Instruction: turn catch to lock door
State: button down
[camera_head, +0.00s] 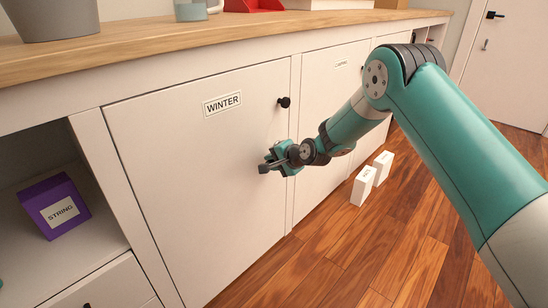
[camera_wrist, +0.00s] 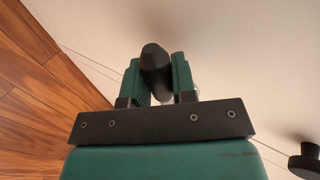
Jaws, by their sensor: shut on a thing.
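The cabinet door labelled WINTER (camera_head: 190,165) sits flush in its frame, with a round black knob (camera_head: 284,102) near its upper right edge. The knob also shows at the lower right of the wrist view (camera_wrist: 305,160). My gripper (camera_head: 274,161) is below the knob, close to the door's right side. In the wrist view, its two green fingers (camera_wrist: 157,78) are shut on the dark, rounded catch (camera_wrist: 154,58), one on each side. In the head view my gripper mostly hides the catch, and I cannot tell its exact angle on the door.
A wooden worktop (camera_head: 200,47) runs above the cabinet. A purple STRING box (camera_head: 54,206) sits in an open shelf at left. Two white boxes (camera_head: 364,186) stand on the wood floor (camera_head: 330,262) by the cabinet at right. The floor in front is clear.

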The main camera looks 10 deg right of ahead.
jog(key=shift+r+m+y+p, duration=0.25)
jog(key=shift+m+y+p, duration=0.05)
dwell(0.4)
jog(key=c, duration=0.9)
grip_release()
jog(key=shift+c, duration=0.2)
jog(key=p+v, duration=0.4)
jog(key=v, duration=1.3)
jog(key=shift+r+p, duration=0.25)
jog(key=shift+p, duration=0.1)
jog(key=shift+s, duration=0.1)
